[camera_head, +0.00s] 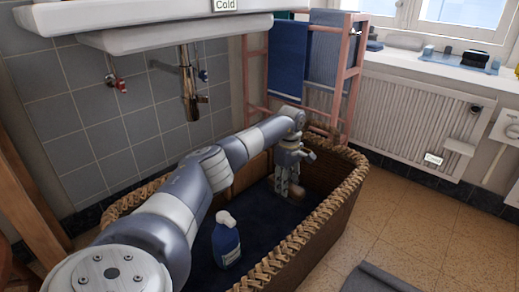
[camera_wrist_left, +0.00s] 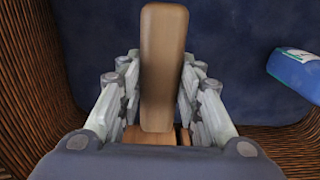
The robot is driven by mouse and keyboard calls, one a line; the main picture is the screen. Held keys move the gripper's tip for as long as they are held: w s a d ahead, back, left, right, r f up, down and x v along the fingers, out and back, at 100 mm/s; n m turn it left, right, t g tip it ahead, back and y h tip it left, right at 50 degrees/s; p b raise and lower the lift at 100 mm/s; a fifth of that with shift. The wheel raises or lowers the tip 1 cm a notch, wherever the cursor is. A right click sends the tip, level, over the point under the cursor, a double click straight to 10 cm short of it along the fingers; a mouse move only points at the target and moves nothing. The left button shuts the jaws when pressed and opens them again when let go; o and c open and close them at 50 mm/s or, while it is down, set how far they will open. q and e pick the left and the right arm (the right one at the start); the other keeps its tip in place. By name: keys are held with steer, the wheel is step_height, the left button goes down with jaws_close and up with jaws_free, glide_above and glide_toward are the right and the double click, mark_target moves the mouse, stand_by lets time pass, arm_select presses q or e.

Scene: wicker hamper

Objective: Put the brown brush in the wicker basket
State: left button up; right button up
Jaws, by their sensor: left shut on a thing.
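The wicker basket (camera_head: 318,222) stands on the floor below the sink, with a dark blue bottom. My left arm reaches over its rim, and my left gripper (camera_head: 290,190) points down inside it. In the left wrist view the gripper (camera_wrist_left: 160,105) is shut on the brown brush (camera_wrist_left: 163,60), with one finger on each side of it. The brush also shows in the head view (camera_head: 296,192), small and low between the fingers. Whether it touches the basket's bottom I cannot tell. My right gripper is out of view.
A blue spray bottle (camera_head: 226,240) with a white top stands in the basket, apart from the gripper. A pink towel rack (camera_head: 350,75) with blue towels stands behind the basket. A grey mat (camera_head: 378,280) lies on the floor at front right.

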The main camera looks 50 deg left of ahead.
arm_select(q)
steer(key=shift+f, duration=0.5)
step_height(320, 180, down, 9)
steer(key=b, duration=0.7)
steer(key=shift+f, duration=0.1)
steer(key=o, duration=1.1)
